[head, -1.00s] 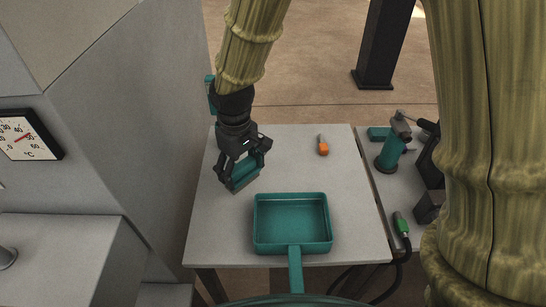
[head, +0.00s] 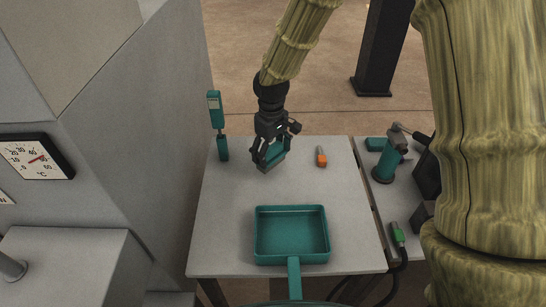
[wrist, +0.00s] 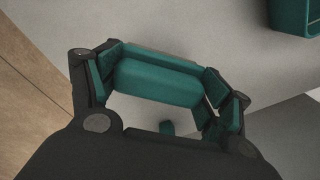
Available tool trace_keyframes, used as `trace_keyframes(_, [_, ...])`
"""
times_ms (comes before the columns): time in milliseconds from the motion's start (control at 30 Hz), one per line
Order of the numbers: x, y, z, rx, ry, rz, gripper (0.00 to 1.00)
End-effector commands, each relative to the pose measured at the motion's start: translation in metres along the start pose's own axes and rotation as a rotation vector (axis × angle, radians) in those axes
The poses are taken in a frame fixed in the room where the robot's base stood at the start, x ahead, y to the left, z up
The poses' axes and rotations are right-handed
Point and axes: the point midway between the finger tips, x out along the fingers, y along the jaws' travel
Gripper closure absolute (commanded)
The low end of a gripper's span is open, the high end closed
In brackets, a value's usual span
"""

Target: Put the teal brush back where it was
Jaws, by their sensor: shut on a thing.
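The teal brush (head: 273,154) is a short teal block with a greyish underside. My gripper (head: 268,153) is shut on it over the back left part of the pale table (head: 345,215). In the wrist view, the brush (wrist: 157,78) lies lengthwise between both fingers of my gripper (wrist: 160,85). I cannot tell how far its underside is from the table top.
A teal dustpan (head: 291,235) lies in front. An orange-tipped tool (head: 321,158) lies to the right. A teal upright device (head: 215,108) stands at the back left edge. A teal-and-black machine (head: 388,162) stands on the right-hand bench. The table's middle is clear.

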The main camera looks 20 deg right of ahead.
Motion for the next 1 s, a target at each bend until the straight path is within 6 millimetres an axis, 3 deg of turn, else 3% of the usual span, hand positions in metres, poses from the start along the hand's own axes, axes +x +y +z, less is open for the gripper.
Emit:
trace_keyframes(67, [0.0,0.009,-0.001,0.002,-0.001,-0.001,0.48])
trace_keyframes(367, [0.033,0.006,0.0,0.0,-0.002,0.0,0.48])
trace_keyframes(767, [0.038,0.006,-0.001,0.0,-0.001,0.0,0.48])
trace_keyframes(800, [0.039,0.006,-0.001,0.0,0.0,0.0,0.2])
trace_keyframes(900, [0.038,0.006,-0.001,0.0,0.0,0.0,0.02])
trace_keyframes(1000, [0.038,0.006,-0.001,0.001,0.0,0.0,0.0])
